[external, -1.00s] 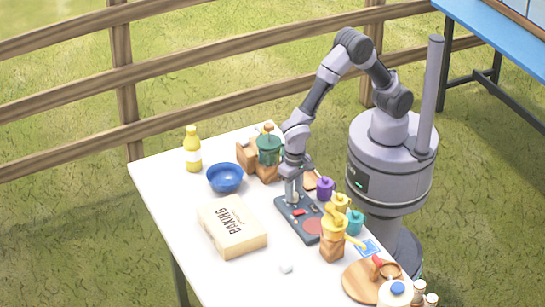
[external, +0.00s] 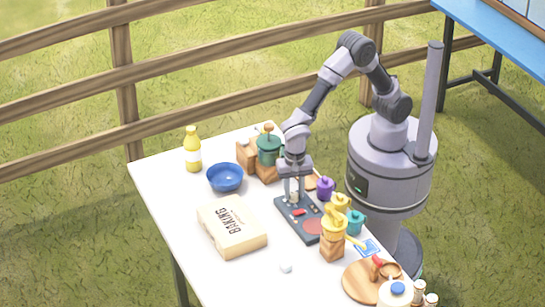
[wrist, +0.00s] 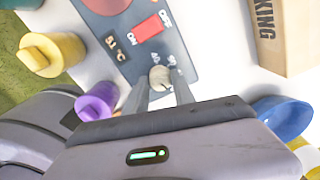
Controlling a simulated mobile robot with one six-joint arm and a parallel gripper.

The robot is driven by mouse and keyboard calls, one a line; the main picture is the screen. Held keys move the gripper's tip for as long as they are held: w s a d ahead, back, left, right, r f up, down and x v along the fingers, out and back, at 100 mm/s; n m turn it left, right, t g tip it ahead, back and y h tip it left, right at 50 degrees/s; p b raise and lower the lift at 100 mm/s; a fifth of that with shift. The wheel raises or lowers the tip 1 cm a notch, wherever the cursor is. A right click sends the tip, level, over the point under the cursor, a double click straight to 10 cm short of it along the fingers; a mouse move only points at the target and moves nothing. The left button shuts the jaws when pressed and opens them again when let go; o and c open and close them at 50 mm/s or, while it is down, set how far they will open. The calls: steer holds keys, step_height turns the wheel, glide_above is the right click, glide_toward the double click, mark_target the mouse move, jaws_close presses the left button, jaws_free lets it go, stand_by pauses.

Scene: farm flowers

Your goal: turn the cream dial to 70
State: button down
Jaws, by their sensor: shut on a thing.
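The cream dial (wrist: 160,77) sits on a dark grey panel (wrist: 188,58), near the panel's end, with small scale numbers printed around it. My gripper (wrist: 162,88) points down over the panel and is shut on the dial, one finger on each side. In the external view my gripper (external: 294,199) is at the far end of the panel (external: 288,223). A readout on the panel (wrist: 117,46) appears to say 51 °C. The dial's exact pointer setting is too small to read.
A red ON/OFF switch (wrist: 147,28) and a round red plate are on the same panel. Purple (external: 325,187) and yellow (external: 341,202) jars stand close on the right. A blue bowl (external: 225,178) and baking box (external: 232,228) stand on the left.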

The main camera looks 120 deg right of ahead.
mark_target(294, 194)
stand_by(0.4)
steer(key=c, duration=1.1)
jaws_free()
steer(key=shift+o, duration=0.2)
step_height(294, 194, up, 17)
steer(key=p, duration=0.7)
steer(key=shift+r+p, duration=0.2)
steer(key=shift+p, duration=0.15)
